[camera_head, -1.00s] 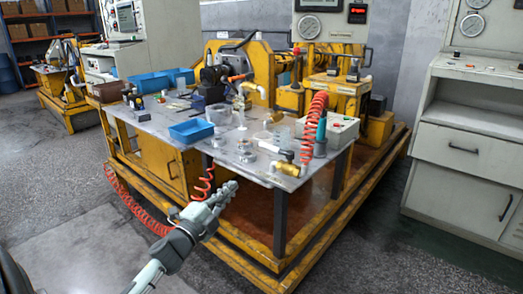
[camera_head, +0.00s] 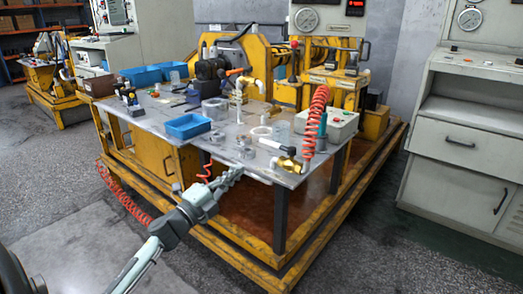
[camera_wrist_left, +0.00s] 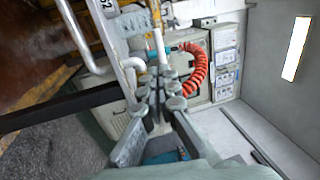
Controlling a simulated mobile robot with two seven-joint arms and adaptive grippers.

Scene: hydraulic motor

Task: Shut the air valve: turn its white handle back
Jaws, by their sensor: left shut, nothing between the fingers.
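The air valve has a brass body (camera_head: 289,165) at the front right corner of the metal table in the head view. Its white handle (camera_head: 281,148) lies above the body and points left and back. My left gripper (camera_head: 234,172) is shut and empty at the table's front edge, left of the valve and apart from it. In the left wrist view its closed fingers (camera_wrist_left: 157,82) show in the middle. I cannot clearly make out the valve there. My right gripper is out of view.
A red coiled hose (camera_head: 316,115) rises behind the valve, and it also shows in the left wrist view (camera_wrist_left: 203,60). Open floor lies in front.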

